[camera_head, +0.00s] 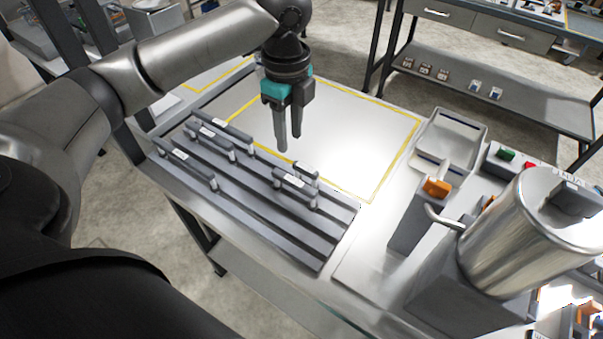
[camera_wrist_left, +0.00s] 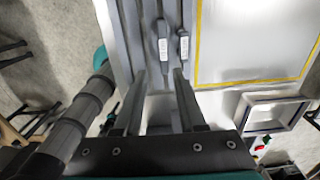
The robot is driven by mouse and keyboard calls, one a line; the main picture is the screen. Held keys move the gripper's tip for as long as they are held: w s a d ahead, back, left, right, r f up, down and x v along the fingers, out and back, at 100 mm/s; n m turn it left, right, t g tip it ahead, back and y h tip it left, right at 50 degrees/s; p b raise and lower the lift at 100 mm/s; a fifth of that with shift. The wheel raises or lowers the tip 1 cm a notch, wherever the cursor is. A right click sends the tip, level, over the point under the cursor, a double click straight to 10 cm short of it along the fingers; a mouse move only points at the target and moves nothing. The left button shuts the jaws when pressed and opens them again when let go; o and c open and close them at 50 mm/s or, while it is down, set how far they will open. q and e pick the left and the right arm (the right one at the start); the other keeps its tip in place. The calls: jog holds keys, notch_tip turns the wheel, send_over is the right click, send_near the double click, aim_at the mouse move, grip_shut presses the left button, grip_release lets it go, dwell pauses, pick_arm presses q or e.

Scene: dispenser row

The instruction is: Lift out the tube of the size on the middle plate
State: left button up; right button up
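A dark grooved rack (camera_head: 255,208) lies along the near side of the bench. Several grey bars with white labels sit on it, including one at the left (camera_head: 185,162), one behind it (camera_head: 213,139) and one at the right (camera_head: 294,184). The labels are too small to read, and I cannot tell which part is a tube. My left gripper (camera_head: 288,143) points down above the rack's far edge, open and empty, fingers apart. In the left wrist view, two labelled bars (camera_wrist_left: 163,44) (camera_wrist_left: 183,44) lie beyond the fingertips (camera_wrist_left: 159,72). My right gripper is not in view.
A yellow-outlined bare area (camera_head: 355,135) lies behind the rack. A grey tray (camera_head: 452,140) stands right of it. A large metal cylinder (camera_head: 525,235) and an orange-topped grey block (camera_head: 415,220) stand at the right. Another bench is behind.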

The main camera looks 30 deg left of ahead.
pick_arm(q)
jog(key=b, duration=0.1)
send_over(292, 179)
jog(key=f, duration=0.9)
jog(key=shift+s+f, duration=0.2)
jog(key=shift+s, duration=0.05)
jog(key=shift+w+f+b, duration=0.2)
jog(key=shift+f+b, duration=0.25)
jog(key=shift+f, duration=2.45)
jog(key=shift+c, duration=0.2)
grip_shut()
